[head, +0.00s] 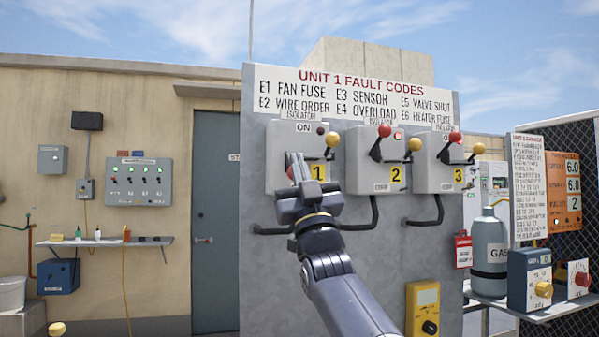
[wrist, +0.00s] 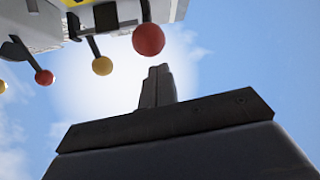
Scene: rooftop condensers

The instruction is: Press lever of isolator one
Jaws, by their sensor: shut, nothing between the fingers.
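Isolator one (head: 284,146) is the leftmost grey box on the panel, with a yellow "1" label (head: 318,172). Its yellow-ball lever (head: 332,139) points up at its right side. A bit of red (head: 290,173) shows beside my gripper, which hides most of that part. My gripper (head: 294,158) is shut and empty, pointing up in front of isolator one's left side. In the wrist view its closed fingers (wrist: 158,75) stand just below a large red ball (wrist: 148,39), with a gap between them in the picture. A yellow ball (wrist: 102,66) hangs to the left.
Isolator two (head: 362,165) and isolator three (head: 430,165) sit to the right, each with red and yellow ball levers. Black bent handles (head: 425,220) stick out below. A yellow meter (head: 422,310) is lower on the panel. A gas cylinder (head: 489,250) stands right.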

